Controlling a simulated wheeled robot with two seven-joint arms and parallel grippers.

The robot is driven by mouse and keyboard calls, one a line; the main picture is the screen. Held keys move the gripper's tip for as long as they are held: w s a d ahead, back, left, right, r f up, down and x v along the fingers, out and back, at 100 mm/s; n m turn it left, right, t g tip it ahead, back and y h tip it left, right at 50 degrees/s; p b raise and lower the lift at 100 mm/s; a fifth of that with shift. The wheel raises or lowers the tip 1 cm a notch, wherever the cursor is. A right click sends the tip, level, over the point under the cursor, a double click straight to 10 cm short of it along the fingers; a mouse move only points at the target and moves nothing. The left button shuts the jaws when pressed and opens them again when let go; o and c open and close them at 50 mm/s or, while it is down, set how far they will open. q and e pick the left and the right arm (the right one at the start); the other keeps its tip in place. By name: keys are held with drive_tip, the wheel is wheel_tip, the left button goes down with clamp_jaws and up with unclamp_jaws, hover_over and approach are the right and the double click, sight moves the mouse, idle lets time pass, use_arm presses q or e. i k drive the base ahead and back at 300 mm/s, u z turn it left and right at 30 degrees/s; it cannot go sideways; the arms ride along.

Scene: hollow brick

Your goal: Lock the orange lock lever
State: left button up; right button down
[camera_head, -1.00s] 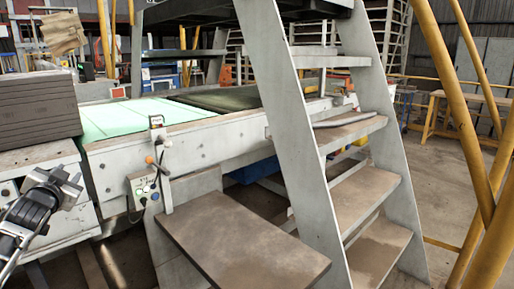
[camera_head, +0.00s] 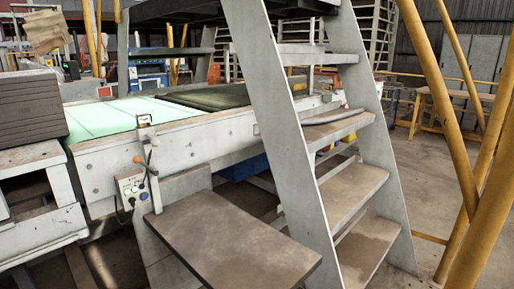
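A small lever with an orange knob (camera_head: 137,159) is on the side of the conveyor frame, left of centre. A thin metal rod stands beside the knob, just above a control box (camera_head: 131,187). The knob and rod are small, so I cannot tell whether the lever is locked. Neither of my grippers shows in the head view.
A flat brown platform (camera_head: 215,238) juts out right of the control box. Grey metal stairs (camera_head: 290,150) rise beyond it, with yellow posts (camera_head: 450,120) at the right. A stack of dark boards (camera_head: 30,108) is at the left. Open floor shows at the right.

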sight(137, 160)
drive_tip(key=z, duration=0.1)
drive_tip(key=k, duration=0.4)
drive_tip(key=u, duration=0.4)
drive_tip(key=i, duration=1.25)
drive_tip(key=z, duration=0.4)
